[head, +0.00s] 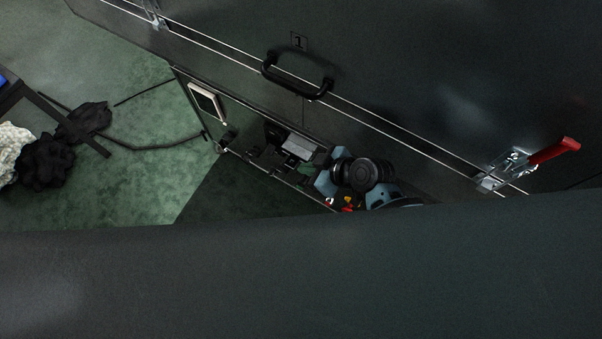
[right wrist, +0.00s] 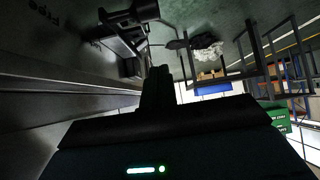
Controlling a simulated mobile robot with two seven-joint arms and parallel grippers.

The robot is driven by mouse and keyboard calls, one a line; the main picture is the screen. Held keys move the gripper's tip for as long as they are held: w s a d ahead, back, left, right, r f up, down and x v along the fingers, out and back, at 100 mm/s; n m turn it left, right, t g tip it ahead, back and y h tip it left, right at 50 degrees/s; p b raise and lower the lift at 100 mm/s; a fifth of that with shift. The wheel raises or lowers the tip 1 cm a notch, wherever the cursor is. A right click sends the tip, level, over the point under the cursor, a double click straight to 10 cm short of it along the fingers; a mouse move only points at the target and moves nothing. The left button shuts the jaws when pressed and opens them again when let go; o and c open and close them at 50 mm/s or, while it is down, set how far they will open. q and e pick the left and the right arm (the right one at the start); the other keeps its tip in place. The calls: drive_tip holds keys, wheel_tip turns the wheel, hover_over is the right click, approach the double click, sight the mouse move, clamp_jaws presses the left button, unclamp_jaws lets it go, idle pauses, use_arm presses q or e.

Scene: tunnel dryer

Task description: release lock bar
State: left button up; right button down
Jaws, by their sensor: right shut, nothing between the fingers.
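My right gripper (head: 256,152) is beside the front face of the dark dryer housing in the head view, partly lost against dark parts. In the right wrist view its fingers (right wrist: 157,80) are together with nothing between them. A black bracket-like fitting (right wrist: 130,18) sits on the housing side beyond the fingertips, apart from them in the picture. A small dark fitting (head: 226,141) shows left of the gripper in the head view. I cannot tell for certain which part is the lock bar. My left gripper is not in view.
A panel marked 1 carries a black handle (head: 297,78). A red-handled toggle clamp (head: 530,163) is at right; another clamp (head: 153,13) is at top left. Dark cloth (head: 47,160) and white material (head: 12,150) lie at left.

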sight(302, 178)
drive_tip(key=f, duration=0.2)
drive_tip(key=a+f+b, duration=0.1)
drive_tip(key=f, duration=0.1)
drive_tip(key=w+f, duration=0.1)
drive_tip(key=f, duration=0.1)
drive_tip(key=shift+w+a+f, duration=0.1)
drive_tip(key=shift+a+f, duration=0.25)
drive_tip(key=shift+a, duration=0.05)
drive_tip(key=shift+d+f, duration=0.1)
drive_tip(key=shift+d, duration=0.1)
drive_tip(key=s+d, duration=0.4)
drive_tip(key=d, duration=0.1)
drive_tip(key=shift+d, duration=0.1)
idle(0.4)
